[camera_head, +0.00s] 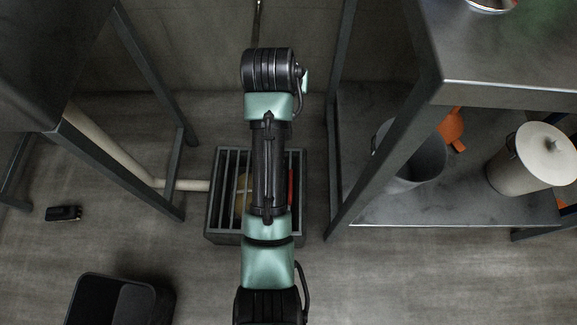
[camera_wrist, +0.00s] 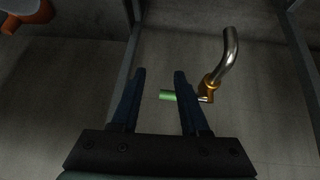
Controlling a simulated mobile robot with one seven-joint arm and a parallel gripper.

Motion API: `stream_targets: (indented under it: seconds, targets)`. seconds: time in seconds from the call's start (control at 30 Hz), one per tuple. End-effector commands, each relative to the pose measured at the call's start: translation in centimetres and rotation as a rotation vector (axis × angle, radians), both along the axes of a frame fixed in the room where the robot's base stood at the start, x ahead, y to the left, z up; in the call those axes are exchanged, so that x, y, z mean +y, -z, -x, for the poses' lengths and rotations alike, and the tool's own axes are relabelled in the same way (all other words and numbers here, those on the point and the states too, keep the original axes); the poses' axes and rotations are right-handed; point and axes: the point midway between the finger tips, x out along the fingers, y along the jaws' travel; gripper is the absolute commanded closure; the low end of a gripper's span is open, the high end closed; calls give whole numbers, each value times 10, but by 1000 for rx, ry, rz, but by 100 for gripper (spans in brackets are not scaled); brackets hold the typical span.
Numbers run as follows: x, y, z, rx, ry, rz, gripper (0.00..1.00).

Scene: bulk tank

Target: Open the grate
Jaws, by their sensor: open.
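The grate (camera_head: 228,180) is a set of dark parallel bars on top of a dark box (camera_head: 226,238) on the floor, in the middle of the head view. It looks closed and level. My arm passes over it and hides its middle. My gripper (camera_wrist: 160,72) is open and empty in the wrist view. Its two dark blue fingers point at a grey wall surface, and the grate does not show there. In the head view my gripper's fingers are hidden.
A metal tap (camera_wrist: 229,50) with a green handle (camera_wrist: 168,95) is by my right finger in the wrist view. A pale pipe (camera_head: 185,185) meets the box's left side. A metal shelf (camera_head: 460,207) stands right. A black bin (camera_head: 120,300) and small black object (camera_head: 63,213) are left.

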Motion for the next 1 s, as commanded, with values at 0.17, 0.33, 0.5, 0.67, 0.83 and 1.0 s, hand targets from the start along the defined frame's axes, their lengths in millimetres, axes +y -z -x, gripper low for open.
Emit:
stream_targets:
  seconds: [0.17,0.33,0.5,0.67,0.83,1.0]
  targets:
    - [17,100,50,373,9,45,55]
    - [25,143,89,573,13,81,55]
    - [26,159,101,629,16,92,55]
    - [22,182,101,628,15,93,55]
    - [15,215,101,627,16,92,55]
    - [10,246,101,626,16,91,55]
